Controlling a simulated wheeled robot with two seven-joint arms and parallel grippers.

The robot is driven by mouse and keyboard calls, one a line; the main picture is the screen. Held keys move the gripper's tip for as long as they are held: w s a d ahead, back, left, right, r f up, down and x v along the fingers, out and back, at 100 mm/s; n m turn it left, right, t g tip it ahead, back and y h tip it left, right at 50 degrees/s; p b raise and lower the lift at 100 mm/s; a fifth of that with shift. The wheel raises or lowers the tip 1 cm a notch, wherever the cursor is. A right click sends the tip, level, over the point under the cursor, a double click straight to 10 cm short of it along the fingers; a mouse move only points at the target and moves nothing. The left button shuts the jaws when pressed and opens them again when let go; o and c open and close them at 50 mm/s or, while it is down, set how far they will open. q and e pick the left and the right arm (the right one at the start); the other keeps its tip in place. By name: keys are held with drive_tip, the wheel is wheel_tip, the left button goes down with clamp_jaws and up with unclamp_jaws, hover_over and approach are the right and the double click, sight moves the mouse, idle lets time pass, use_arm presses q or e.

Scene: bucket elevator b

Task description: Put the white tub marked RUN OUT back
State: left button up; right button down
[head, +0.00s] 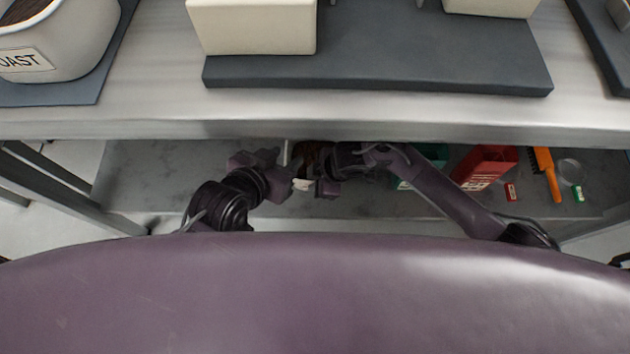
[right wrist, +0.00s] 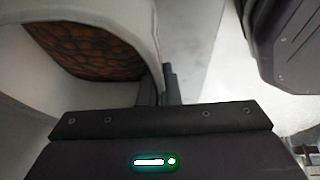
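A white tub with brown contents (head: 302,185) is low over the shelf under the bench, between my two grippers and mostly hidden by them. Its lettering cannot be read. In the right wrist view its pale wall and rim (right wrist: 22,112) fill the left side, with dark brown contents inside. My right gripper (right wrist: 160,88) has its fingers close together on either side of the tub's rim. In the head view this gripper (head: 318,186) is right of the tub. My left gripper (head: 284,163) is at the tub's left side; its fingers are too small and dark to read.
A bench top (head: 150,112) overhangs the lower shelf (head: 140,180). A tub marked with letters ending OAST (head: 75,65) and a cream housing (head: 250,25) on a grey base (head: 370,75) stand above. A red container (head: 487,165) and an orange brush (head: 546,172) lie at the shelf's right.

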use_arm(q)
drive_tip(key=shift+w+r, duration=0.15)
drive_tip(key=shift+r, duration=0.05)
use_arm(e)
drive_tip(key=c, duration=2)
unclamp_jaws()
drive_tip(key=shift+f, duration=0.1)
drive_tip(key=shift+c, duration=0.2)
use_arm(q)
drive_tip(key=shift+r, duration=0.1)
use_arm(e)
drive_tip(key=o, duration=0.4)
